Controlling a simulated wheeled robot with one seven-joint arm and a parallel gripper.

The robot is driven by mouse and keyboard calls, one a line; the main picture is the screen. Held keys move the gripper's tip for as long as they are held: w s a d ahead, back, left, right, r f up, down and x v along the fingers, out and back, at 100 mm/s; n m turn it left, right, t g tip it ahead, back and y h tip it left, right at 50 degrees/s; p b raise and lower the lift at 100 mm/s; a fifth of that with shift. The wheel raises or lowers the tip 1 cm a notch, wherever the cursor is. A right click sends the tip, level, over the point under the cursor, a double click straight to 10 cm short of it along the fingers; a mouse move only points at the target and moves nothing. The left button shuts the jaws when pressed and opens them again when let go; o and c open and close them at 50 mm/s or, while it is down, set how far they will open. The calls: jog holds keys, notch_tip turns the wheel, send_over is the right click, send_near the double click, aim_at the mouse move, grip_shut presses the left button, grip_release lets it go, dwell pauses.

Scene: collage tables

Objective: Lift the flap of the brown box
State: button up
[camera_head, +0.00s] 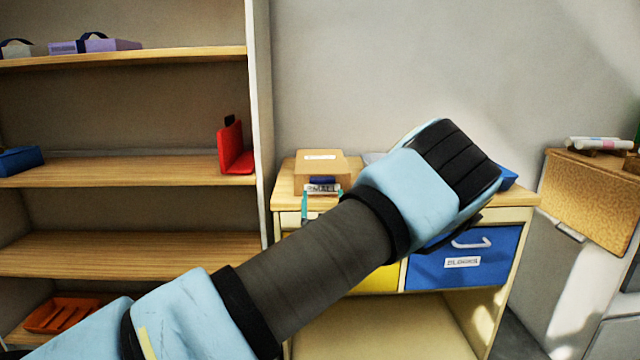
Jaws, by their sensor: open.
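A brown box (321,164) with a white label on its lid stands on top of the wooden cabinet, left of my wrist. Its lid looks closed. My gripper (462,222) is at the end of my arm, right of the box and apart from it in the picture. My wrist hides most of the gripper's fingers. It is open, and I see nothing held in it.
The cabinet (510,198) has a yellow drawer (376,280) and a blue drawer (465,262). Small items and a teal strip (305,205) lie in front of the box. A shelf unit (258,110) stands left. A tan panel (590,200) hangs at right.

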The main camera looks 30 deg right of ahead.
aim_at(321, 171)
jog(key=shift+p+x, duration=0.4)
jog(key=shift+x, duration=2.15)
grip_shut()
